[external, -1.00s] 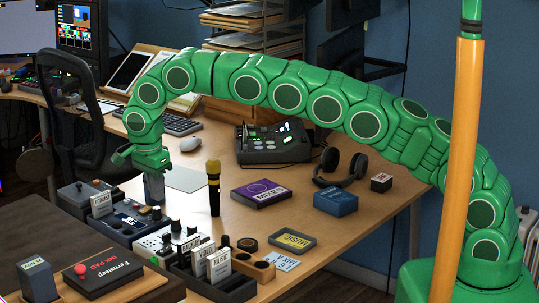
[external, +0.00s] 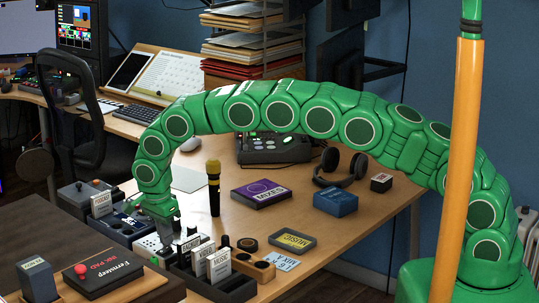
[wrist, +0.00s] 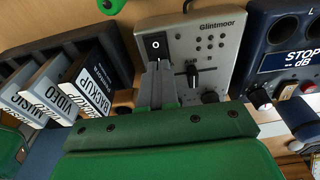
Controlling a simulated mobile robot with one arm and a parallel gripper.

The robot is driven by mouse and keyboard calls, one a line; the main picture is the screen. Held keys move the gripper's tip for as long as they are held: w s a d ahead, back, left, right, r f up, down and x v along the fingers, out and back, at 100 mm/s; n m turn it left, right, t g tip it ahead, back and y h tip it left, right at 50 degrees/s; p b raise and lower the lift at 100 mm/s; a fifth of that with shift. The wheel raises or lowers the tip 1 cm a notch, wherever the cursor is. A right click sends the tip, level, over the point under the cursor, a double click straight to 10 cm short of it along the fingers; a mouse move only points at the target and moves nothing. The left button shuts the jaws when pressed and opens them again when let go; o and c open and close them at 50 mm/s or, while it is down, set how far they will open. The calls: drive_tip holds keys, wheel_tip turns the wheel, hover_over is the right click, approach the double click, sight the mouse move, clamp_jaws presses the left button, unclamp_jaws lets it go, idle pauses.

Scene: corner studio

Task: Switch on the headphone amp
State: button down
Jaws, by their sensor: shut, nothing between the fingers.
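A black rack of labelled cards (wrist: 80,70) stands close on the left in the wrist view. A dark blue STOP dB box (wrist: 285,60) with knobs stands close on the right. A microphone (external: 213,190) stands behind. The desk around the purple MIXES box (external: 262,192) has free room.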

drive_tip(key=shift+f, duration=0.5)
drive_tip(key=shift+d, duration=0.1)
